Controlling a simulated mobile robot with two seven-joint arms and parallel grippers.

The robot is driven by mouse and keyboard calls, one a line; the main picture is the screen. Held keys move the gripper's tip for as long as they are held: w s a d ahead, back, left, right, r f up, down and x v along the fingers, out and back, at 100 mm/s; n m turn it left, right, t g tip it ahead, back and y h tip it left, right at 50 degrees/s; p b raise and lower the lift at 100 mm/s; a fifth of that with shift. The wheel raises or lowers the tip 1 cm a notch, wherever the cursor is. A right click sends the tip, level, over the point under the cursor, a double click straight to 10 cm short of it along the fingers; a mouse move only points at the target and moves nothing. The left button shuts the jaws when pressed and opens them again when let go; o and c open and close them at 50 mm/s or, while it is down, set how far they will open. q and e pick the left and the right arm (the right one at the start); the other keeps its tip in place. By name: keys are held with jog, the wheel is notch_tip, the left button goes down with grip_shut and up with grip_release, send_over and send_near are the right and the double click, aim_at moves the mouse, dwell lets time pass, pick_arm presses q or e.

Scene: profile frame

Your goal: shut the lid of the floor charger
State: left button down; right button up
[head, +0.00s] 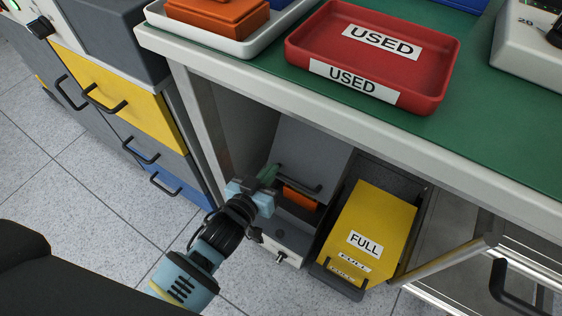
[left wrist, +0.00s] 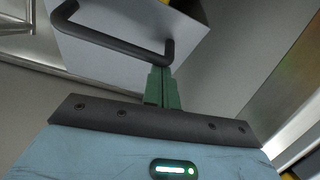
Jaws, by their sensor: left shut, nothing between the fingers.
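The floor charger (head: 285,240) stands on the floor under the bench, with a switch on its light front. Its grey lid (head: 312,150) is raised, with a black bar handle (head: 303,188) near its lower edge. An orange block (head: 299,198) shows in the opening below the lid, partly hidden. My left gripper (head: 268,174) is shut and empty at the left end of the handle. In the left wrist view, its green fingers (left wrist: 160,85) are close to the handle (left wrist: 118,43), in front of the lid (left wrist: 115,20); I cannot tell whether they touch. My right gripper is not in view.
A yellow bin (head: 375,225) marked FULL stands right of the charger. The bench edge (head: 330,120) runs above, carrying a red USED tray (head: 430,90) and a white tray (head: 205,40). Drawers with handles (head: 110,90) stand left. The floor (head: 100,200) at left is clear.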

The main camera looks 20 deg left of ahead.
pick_arm(q)
jog(key=s+a+f+b, duration=0.1)
jog(key=s+f+b, duration=0.2)
jog(key=f, duration=0.4)
jog(key=s+a+f+t+b, duration=0.1)
jog(key=s+f+b, duration=0.2)
jog(key=f, duration=0.5)
jog(key=shift+s+f+b, duration=0.2)
jog(key=shift+s+b, duration=0.15)
jog(key=shift+b, duration=0.4)
jog(key=shift+h, duration=0.3)
jog(key=s+a+r+t+p, duration=0.1)
jog(key=s+r+p, duration=0.1)
jog(key=s, duration=0.4)
jog(key=shift+s+a+r+p, duration=0.3)
jog(key=shift+r+p, duration=0.1)
jog(key=shift+p, duration=0.1)
jog(key=shift+r, duration=0.1)
